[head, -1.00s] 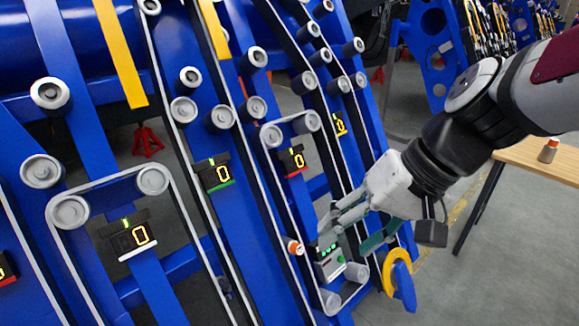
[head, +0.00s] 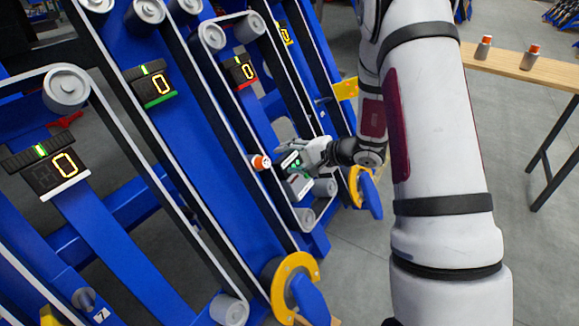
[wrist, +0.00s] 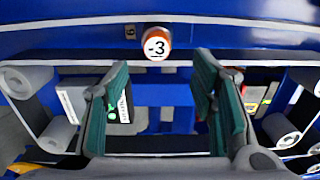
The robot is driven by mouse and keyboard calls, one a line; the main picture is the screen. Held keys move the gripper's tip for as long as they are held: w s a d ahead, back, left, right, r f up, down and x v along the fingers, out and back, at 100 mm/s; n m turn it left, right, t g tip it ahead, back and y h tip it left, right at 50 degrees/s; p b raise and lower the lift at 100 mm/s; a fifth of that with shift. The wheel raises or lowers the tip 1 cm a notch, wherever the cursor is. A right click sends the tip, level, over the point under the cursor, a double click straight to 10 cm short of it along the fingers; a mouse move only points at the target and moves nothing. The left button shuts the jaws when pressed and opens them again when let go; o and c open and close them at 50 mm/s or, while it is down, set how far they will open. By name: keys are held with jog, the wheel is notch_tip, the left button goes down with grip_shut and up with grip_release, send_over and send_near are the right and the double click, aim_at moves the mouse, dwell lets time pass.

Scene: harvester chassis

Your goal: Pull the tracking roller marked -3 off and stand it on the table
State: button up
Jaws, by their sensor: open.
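The tracking roller marked -3 (wrist: 156,46) sits on the blue chassis beam, straight ahead of my gripper in the wrist view. It has a white face, an orange-red rim and a black "-3". In the head view the roller (head: 260,162) is a small orange and white piece just left of my gripper (head: 284,160). My gripper is open and empty, its two green-padded fingers (wrist: 166,105) spread apart. The roller shows beyond and between the fingertips, apart from them. The wooden table (head: 510,64) stands at the upper right of the head view.
Two orange-topped rollers (head: 483,47) (head: 532,56) stand on the table. Belts, grey pulleys (head: 66,88) and digital displays reading 0 (head: 160,87) line the chassis. A yellow and blue wheel (head: 296,287) juts out low in front. Some table top is bare.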

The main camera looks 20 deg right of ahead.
aim_at(266, 161)
jog(key=shift+d+f+b+x, duration=0.1)
jog(key=shift+b+x, duration=0.05)
jog(key=shift+x, duration=1.9)
jog(key=shift+d+f+b+x, duration=0.1)
jog(key=shift+b+x, duration=0.05)
jog(key=shift+x, duration=1.85)
jog(key=shift+d+f+b+x, duration=0.1)
jog(key=shift+b+x, duration=0.05)
jog(key=shift+x, duration=1.9)
jog(key=shift+w+r, duration=0.1)
jog(key=c, duration=1.1)
jog(key=shift+p+v, duration=0.3)
jog(key=shift+v, duration=5.1)
jog(key=shift+a+r, duration=0.15)
jog(key=shift+r, duration=0.1)
